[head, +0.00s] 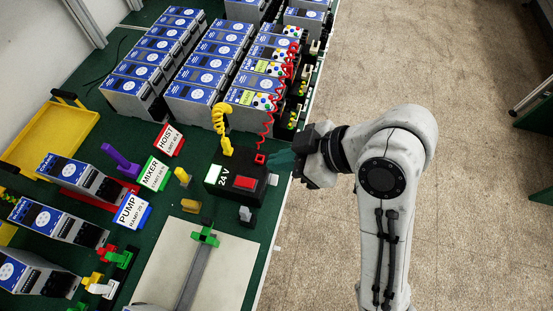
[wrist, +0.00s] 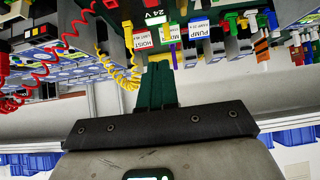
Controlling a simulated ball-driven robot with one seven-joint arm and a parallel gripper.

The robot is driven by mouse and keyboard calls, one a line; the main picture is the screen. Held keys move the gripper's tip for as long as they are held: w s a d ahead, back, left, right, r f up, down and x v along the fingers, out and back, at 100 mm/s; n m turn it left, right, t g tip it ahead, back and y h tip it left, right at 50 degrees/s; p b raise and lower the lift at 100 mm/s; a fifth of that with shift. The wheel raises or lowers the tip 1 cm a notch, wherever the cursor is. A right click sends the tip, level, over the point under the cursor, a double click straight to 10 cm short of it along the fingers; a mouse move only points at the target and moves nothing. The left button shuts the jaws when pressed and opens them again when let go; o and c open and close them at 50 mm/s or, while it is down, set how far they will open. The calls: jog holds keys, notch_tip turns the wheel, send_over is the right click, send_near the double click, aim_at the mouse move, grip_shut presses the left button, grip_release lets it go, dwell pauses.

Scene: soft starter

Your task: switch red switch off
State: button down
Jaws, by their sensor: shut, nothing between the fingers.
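The red switch (head: 245,182) is a bright red rectangle on the top of the black 24 V box (head: 218,192), which stands near the right edge of the green table. Which way the switch is tipped is too small to tell. My gripper (head: 280,161) has dark green fingers and is beside the box's far right corner, above and to the right of the switch in the head view. In the wrist view the fingers of my gripper (wrist: 158,72) are together and empty. The box's 24 V label (wrist: 155,15) shows beyond them; I cannot make out the switch there.
A coiled red cable (head: 268,128) and a coiled yellow cable (head: 220,115) rise from plugs at the box. Rows of blue-topped drive units (head: 205,80) stand behind. HOIST, MIXER and PUMP signs (head: 132,211) stand to the left. The floor right of the table is clear.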

jog(key=shift+w+a+f+g+h+p, duration=0.1)
jog(key=shift+w+g+h+p, duration=0.1)
jog(key=shift+h+p, duration=0.3)
jog(key=shift+w+a+f+g+h+p, duration=0.1)
jog(key=shift+w+g+h+p, duration=0.15)
jog(key=shift+h, duration=0.45)
jog(key=shift+s, duration=0.1)
jog(key=b, duration=0.2)
send_over(249, 183)
jog(key=d, duration=0.2)
jog(key=f, duration=0.7)
jog(key=shift+s+a+f, duration=0.15)
jog(key=shift+s+f, duration=0.15)
jog(key=shift+f, duration=0.1)
notch_tip(249, 183, down, 2)
jog(key=shift+f+p, duration=0.25)
jog(key=shift+p, duration=0.25)
jog(key=shift+d+f, duration=0.3)
jog(key=shift+f, duration=0.6)
